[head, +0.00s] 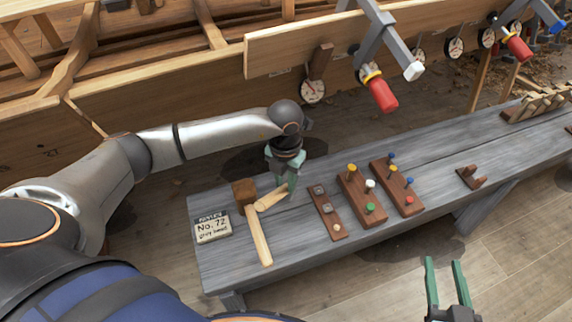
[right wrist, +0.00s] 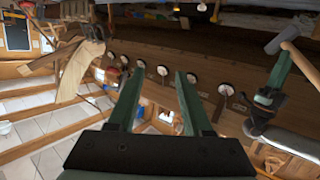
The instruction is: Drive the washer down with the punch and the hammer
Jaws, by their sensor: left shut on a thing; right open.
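My left gripper (head: 291,184) is shut on the hammer above the bench's left part. The hammer has a brown block head (head: 244,192) and a pale wooden handle (head: 258,235). A second pale wooden length (head: 271,197) runs to my fingertips; whether it belongs to the hammer is unclear. In the right wrist view the hammer (right wrist: 300,64) shows at my left gripper (right wrist: 283,62). A narrow brown board (head: 333,227) carries small grey square pieces (head: 319,190), perhaps washers. I cannot pick out the punch. My right gripper (head: 446,270) is open and empty, in front of the bench.
The grey bench (head: 420,165) also bears a label card (head: 212,228), two brown blocks with coloured pegs (head: 358,205) (head: 402,196) and a small brown rest (head: 470,178). The wooden hull (head: 180,85) with clamps and dials (head: 313,91) stands behind. Floor in front is clear.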

